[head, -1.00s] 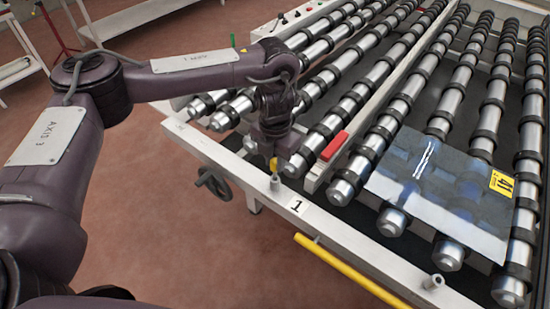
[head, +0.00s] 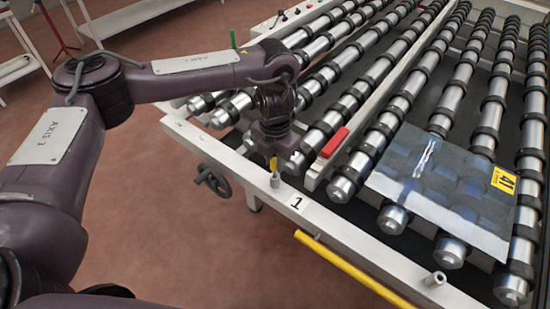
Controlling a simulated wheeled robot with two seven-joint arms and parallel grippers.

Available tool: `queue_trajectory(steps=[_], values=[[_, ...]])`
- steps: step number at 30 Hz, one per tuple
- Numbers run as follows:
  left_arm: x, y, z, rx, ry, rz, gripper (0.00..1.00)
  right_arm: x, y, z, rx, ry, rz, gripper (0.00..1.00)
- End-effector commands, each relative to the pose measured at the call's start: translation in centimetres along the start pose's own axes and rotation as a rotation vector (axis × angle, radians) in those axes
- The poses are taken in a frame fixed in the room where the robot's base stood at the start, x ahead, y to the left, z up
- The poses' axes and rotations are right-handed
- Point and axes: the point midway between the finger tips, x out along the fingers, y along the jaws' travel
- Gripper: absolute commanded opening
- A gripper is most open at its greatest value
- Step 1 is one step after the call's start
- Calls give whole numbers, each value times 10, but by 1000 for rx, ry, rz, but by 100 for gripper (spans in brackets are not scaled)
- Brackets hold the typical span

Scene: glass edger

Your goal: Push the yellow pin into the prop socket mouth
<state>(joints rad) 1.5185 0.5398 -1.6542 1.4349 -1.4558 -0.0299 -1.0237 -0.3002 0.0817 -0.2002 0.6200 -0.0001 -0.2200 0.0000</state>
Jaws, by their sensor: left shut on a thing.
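My left gripper (head: 273,152) points down over the front rail of the roller table, at the end marked 1. It is shut on the yellow pin (head: 273,164), which shows as a short upright piece below the fingers. The prop socket (head: 275,181) is a small grey tube standing on the rail directly under the pin. The pin's lower end meets the socket mouth in this view. I cannot tell how deep its tip sits inside. The fingers hide the pin's upper part. My right gripper is not in view.
A second grey socket (head: 435,280) stands on the rail at lower right. A yellow bar (head: 345,268) runs along the front. A glass sheet (head: 435,185) lies on the rollers. A red block (head: 335,142) sits on a white beam. A handwheel (head: 213,181) juts out below the rail.

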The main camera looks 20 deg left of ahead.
Motion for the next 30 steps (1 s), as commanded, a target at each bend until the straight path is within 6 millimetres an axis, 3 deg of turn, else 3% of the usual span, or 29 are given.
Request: queue_trajectory(steps=[30], values=[[27, 0, 0, 0, 1, -1, 0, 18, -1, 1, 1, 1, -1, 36]])
